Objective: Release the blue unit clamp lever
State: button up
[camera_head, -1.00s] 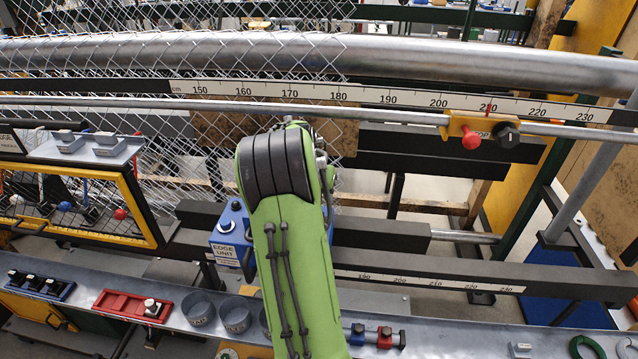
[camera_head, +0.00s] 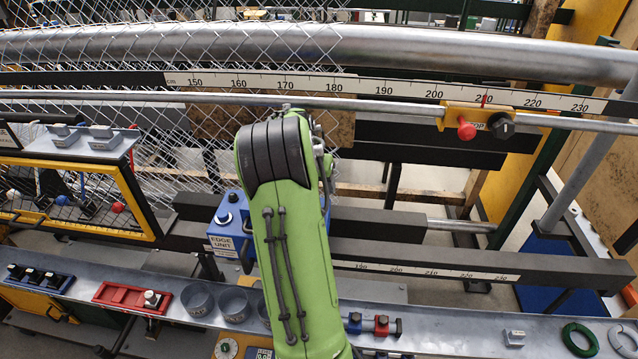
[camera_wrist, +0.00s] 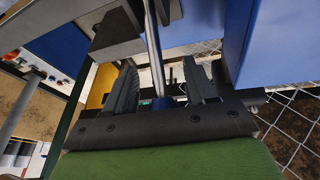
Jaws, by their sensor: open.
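In the wrist view, a large blue surface (camera_wrist: 258,40) fills the upper right, probably the unit's side. A slim silver rod (camera_wrist: 153,50) with a blue end (camera_wrist: 161,103) runs down between my fingers; it looks like the clamp lever. My gripper (camera_wrist: 165,85) is open around the rod, a finger on each side with gaps visible. The head view hides my gripper behind my arm.
A ruler rail (camera_head: 365,88) and a silver tube (camera_head: 370,104) run behind my arm, with a yellow stop block (camera_head: 478,121) at right. Chain-link mesh (camera_wrist: 290,120) hangs close at right in the wrist view. A front shelf (camera_head: 450,338) carries cups and small parts.

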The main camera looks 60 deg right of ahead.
jog(key=v, duration=1.6)
